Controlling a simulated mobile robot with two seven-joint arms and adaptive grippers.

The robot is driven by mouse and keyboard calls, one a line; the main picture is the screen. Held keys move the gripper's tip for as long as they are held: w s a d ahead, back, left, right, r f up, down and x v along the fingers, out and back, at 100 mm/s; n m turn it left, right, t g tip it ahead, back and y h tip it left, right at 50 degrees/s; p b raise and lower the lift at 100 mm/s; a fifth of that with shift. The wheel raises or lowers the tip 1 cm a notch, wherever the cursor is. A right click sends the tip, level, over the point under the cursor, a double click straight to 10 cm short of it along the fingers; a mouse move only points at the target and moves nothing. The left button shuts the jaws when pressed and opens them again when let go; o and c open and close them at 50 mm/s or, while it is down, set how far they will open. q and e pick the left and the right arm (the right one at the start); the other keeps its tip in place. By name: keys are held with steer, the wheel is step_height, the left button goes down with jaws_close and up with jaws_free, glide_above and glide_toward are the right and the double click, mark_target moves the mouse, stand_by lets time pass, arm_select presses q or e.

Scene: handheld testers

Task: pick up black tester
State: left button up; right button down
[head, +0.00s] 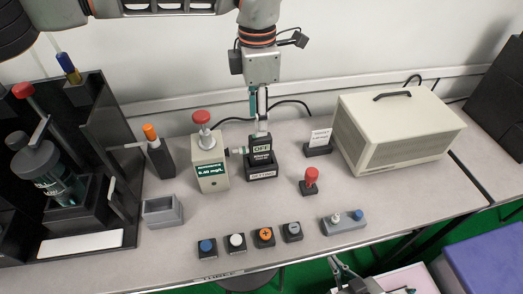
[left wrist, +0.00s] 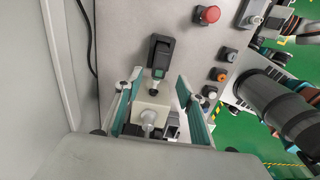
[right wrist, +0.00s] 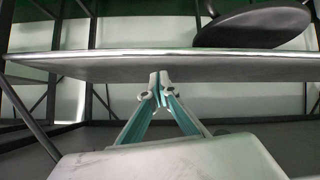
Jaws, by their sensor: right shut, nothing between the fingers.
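The black tester (head: 262,159) stands upright in a small black labelled holder (head: 261,173) at mid-table, with "OFF" on its pale display. It also shows as a black block in the left wrist view (left wrist: 162,48). My left gripper (head: 262,125) reaches down from above, just over the tester's top in the head view. Its fingers are spread with a clear gap in the left wrist view (left wrist: 160,80). Whether they touch the tester cannot be told. My right gripper (right wrist: 160,88) is shut and empty, near the table's front edge in the head view (head: 340,270).
A beige meter (head: 212,172) with a red knob stands close left of the tester. Several button blocks (head: 235,243) line the front. A black rack (head: 105,130) stands left.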

mark_target(260, 138)
arm_select(q)
steer(key=f, duration=0.7)
steer(key=shift+w+d+f+b, duration=0.15)
steer(key=shift+d+b, duration=0.1)
steer(key=shift+b, duration=0.15)
jaws_close()
